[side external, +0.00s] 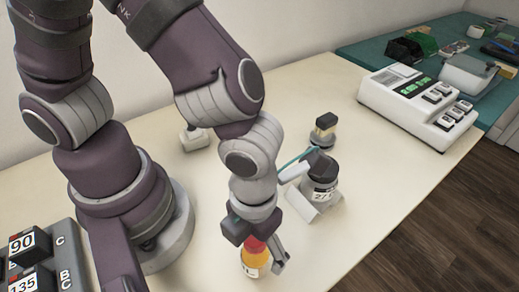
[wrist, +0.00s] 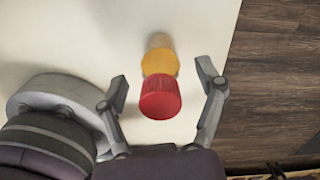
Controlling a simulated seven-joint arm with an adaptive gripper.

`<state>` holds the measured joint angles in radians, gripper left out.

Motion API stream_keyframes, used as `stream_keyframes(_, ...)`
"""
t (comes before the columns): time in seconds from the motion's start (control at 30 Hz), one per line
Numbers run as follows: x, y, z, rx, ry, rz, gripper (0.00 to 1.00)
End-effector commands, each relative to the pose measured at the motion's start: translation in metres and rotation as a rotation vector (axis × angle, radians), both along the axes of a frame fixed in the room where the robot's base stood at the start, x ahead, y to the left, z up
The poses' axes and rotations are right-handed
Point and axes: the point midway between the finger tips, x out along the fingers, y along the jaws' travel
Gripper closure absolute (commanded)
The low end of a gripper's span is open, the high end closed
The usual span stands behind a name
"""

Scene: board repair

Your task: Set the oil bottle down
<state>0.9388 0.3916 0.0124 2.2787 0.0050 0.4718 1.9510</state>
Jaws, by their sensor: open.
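The oil bottle (side external: 252,264) stands upright on the pale table in the side view, amber-yellow with a white label and a red cap. In the wrist view I look down on its red cap (wrist: 160,98) and yellow shoulder. My gripper (side external: 266,262) is right above and around the bottle's upper part. In the wrist view my gripper (wrist: 162,88) is open, with one finger on each side of the bottle and gaps between the fingers and the cap.
A dark-lidded jar (side external: 322,180) on a grey stand and a small black-topped bottle (side external: 324,130) stand behind my gripper. A white keyed device (side external: 418,106) sits at the back right. A numbered rack (side external: 45,262) is at the front left. The table's edge drops to a wood floor (side external: 440,225).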

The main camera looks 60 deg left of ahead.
Motion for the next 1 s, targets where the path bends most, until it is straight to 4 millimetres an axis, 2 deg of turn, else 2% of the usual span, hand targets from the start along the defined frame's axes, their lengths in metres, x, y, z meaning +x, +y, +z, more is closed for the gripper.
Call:
stream_keyframes(0.2, 0.001, -0.002, 0.054, -0.009, -0.006, 0.001, 0.3)
stream_keyframes(0.3, 0.001, -0.001, 0.073, -0.007, -0.005, 0.0, 0.3)
stream_keyframes(0.43, 0.001, 0.0, 0.087, -0.004, -0.003, 0.007, 0.3)
stream_keyframes(0.5, 0.006, 0.006, 0.094, -0.018, -0.014, 0.116, 0.3)
stream_keyframes(0.57, 0.018, 0.019, 0.103, -0.055, -0.041, 0.365, 0.3)
stream_keyframes(0.67, 0.039, 0.057, 0.123, -0.172, -0.096, 1.035, 0.3)
stream_keyframes(0.7, 0.045, 0.075, 0.13, -0.23, -0.112, 1.323, 0.3)
stream_keyframes(0.8, 0.05, 0.114, 0.144, -0.394, -0.13, 1.978, 0.3)
stream_keyframes(0.9, 0.049, 0.142, 0.152, -0.556, -0.123, 2.455, 0.3)
stream_keyframes(1.0, 0.046, 0.156, 0.156, -0.667, -0.105, 2.717, 0.3)
